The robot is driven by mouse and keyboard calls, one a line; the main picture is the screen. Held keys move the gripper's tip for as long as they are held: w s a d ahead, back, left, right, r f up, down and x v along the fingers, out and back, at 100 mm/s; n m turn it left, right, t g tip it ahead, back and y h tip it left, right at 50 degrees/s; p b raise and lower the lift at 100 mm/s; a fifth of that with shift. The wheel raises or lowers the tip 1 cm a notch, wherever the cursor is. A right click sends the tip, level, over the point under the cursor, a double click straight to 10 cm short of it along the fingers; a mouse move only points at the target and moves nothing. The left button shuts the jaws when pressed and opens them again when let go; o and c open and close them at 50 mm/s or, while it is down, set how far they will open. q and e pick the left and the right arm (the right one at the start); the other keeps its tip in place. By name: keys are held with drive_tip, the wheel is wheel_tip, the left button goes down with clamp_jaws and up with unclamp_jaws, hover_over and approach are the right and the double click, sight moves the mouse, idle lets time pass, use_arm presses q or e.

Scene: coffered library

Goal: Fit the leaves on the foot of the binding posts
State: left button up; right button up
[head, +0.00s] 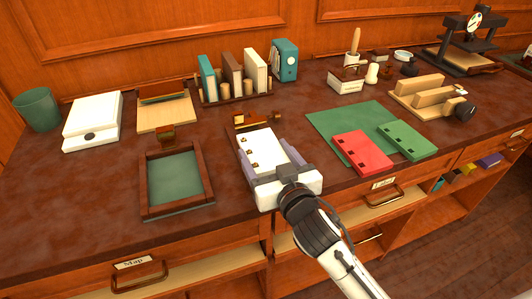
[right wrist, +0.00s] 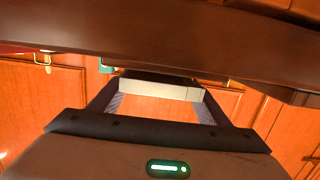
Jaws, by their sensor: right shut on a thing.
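A white leaf (head: 263,146) lies over a dark wooden base (head: 244,168) near the front middle of the counter. Brass spots, likely posts, show along the leaf's left edge; I cannot tell how far the leaf is down on them. My right gripper (head: 271,170) is shut on the near part of the white leaf, a finger at each side. The leaf's pale edge (right wrist: 160,87) shows between the fingers in the right wrist view. A red leaf (head: 362,153) and a green leaf (head: 407,140), both with dark square holes, lie on a green mat (head: 335,118). My left gripper is out of view.
A wooden tray with a green bottom and brown rim (head: 149,185) stands left of the base. A white box (head: 92,122), a green cup (head: 38,108) and a book rack (head: 236,95) stand behind. Wooden blocks (head: 430,95) and a dark press (head: 467,45) stand at the right.

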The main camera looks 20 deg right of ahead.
drive_tip(key=shift+f+b, duration=0.35)
drive_tip(key=shift+f, duration=0.2)
drive_tip(key=o, duration=1.2)
